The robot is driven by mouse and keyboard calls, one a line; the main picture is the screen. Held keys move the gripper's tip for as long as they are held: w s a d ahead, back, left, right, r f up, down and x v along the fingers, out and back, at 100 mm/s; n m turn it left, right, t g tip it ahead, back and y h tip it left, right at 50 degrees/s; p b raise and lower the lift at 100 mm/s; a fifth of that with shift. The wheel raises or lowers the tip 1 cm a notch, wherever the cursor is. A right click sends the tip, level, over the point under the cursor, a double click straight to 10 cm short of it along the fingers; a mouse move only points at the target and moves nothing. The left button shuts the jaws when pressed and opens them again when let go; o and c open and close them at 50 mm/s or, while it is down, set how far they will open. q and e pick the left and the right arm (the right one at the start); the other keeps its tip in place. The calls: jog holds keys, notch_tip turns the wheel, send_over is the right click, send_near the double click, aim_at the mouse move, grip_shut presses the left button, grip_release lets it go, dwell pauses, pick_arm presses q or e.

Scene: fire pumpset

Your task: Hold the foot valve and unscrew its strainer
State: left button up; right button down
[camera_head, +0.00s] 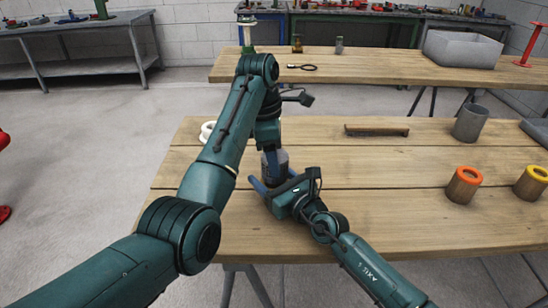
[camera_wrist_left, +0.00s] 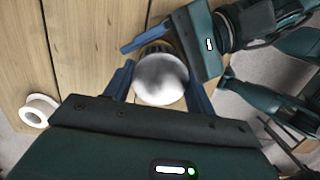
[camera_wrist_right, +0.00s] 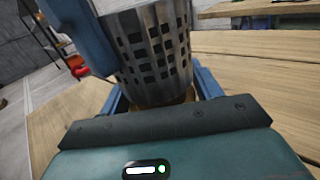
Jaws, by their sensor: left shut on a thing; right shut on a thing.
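The foot valve stands upright at the near left of the wooden table. Its grey metal strainer (camera_head: 281,158) is on top, a cylinder with rows of square holes, large in the right wrist view (camera_wrist_right: 152,52). Its domed grey end shows in the left wrist view (camera_wrist_left: 162,80). My left gripper (camera_head: 271,158) comes down from above and is shut on the strainer; one blue finger shows beside it in the right wrist view. My right gripper (camera_head: 270,186) is shut low on the foot valve's body (camera_wrist_right: 190,94), just below the strainer. The body is mostly hidden; a little brass colour shows.
On the table (camera_head: 330,215) are a white ring (camera_head: 207,131), a dark bar (camera_head: 376,130), a grey cup (camera_head: 470,122), and orange-rimmed (camera_head: 463,186) and yellow-rimmed (camera_head: 531,184) cylinders. The middle is clear. A second bench behind holds a grey bin (camera_head: 462,48).

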pick_arm(q)
jog(key=shift+r, duration=0.4)
notch_tip(320, 180, up, 3)
jog(key=shift+w+r, duration=0.1)
jog(key=shift+r, duration=0.4)
pick_arm(e)
jog(key=shift+c, duration=1.2)
grip_release()
